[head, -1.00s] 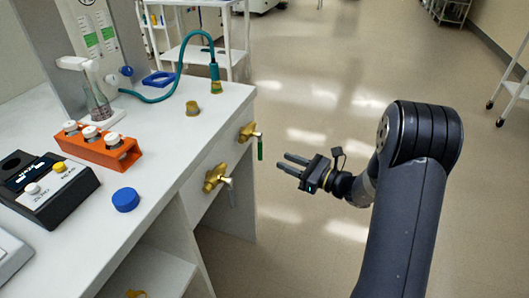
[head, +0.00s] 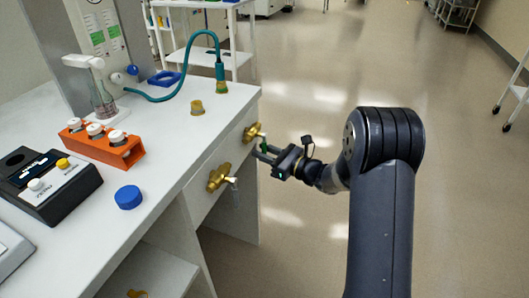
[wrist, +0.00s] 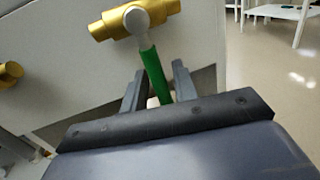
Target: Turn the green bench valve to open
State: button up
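The green bench valve has a brass body (head: 253,132) on the bench front near the right corner. In the wrist view the brass body (wrist: 137,18) is at the top, and its green handle (wrist: 153,72) hangs down, slightly tilted. My gripper (head: 262,153) is at the handle, pointing toward the bench front. In the wrist view my gripper (wrist: 157,80) is open, with the lower handle showing between its two fingers. Whether a finger touches the handle I cannot tell. In the head view the handle (head: 265,145) is partly hidden by my gripper.
A second brass valve (head: 218,177) with a white handle is on the bench front, left of and nearer than the green one. The bench top (head: 170,150) holds an orange rack (head: 101,146), a blue cap (head: 128,197) and a teal hose (head: 184,72). Floor to the right is clear.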

grip_shut()
